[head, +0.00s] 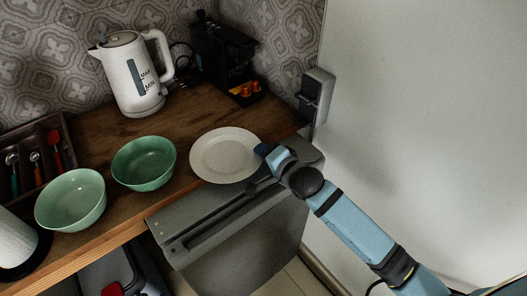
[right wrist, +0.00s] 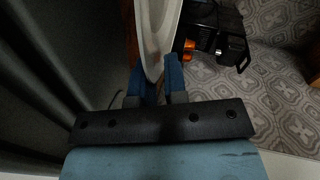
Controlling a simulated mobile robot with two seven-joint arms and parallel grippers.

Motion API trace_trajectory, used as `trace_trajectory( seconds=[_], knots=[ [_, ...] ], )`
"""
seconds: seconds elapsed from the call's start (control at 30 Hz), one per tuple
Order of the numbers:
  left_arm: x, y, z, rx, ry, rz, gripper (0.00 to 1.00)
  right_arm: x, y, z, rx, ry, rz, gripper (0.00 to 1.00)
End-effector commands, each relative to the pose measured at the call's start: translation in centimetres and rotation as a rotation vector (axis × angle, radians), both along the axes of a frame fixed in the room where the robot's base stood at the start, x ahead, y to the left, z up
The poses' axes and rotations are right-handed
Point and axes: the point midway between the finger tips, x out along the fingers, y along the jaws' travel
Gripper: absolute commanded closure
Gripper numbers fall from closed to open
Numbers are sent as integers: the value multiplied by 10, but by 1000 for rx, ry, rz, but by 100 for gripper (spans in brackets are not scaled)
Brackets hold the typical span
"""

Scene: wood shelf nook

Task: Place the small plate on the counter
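The small white plate (head: 225,155) is over the front edge of the wooden counter (head: 100,135), to the right of the green bowls. I cannot tell whether it touches the counter. My right gripper (head: 264,152) is at the plate's right rim. In the right wrist view, the blue fingers (right wrist: 156,80) are on both sides of the plate's rim (right wrist: 156,35) and look closed on it. My left gripper is not in view.
Two green bowls (head: 70,199) (head: 144,163) stand to the left. A white kettle (head: 131,75) and a black coffee machine (head: 224,58) stand at the back. A cutlery tray (head: 37,154) is at the far left. Bare counter lies between kettle and plate.

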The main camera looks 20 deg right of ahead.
Motion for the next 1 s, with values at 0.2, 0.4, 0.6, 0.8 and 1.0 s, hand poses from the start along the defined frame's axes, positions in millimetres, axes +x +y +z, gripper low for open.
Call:
trace_trajectory(
  seconds=[0.2, 0.4, 0.6, 0.8, 1.0],
  knots=[
    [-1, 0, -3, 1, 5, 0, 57, 0, 0, 1, 0, -1, 0, 70],
    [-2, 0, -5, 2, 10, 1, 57, -1, 0, 5, 1, -2, 0, 70],
    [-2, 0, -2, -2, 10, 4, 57, -30, -11, 11, 1, 2, -1, 70],
    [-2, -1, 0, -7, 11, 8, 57, -71, -26, 21, 0, 2, -1, 70],
    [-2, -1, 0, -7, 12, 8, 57, -99, -36, 29, 1, 0, -1, 70]
  ],
)
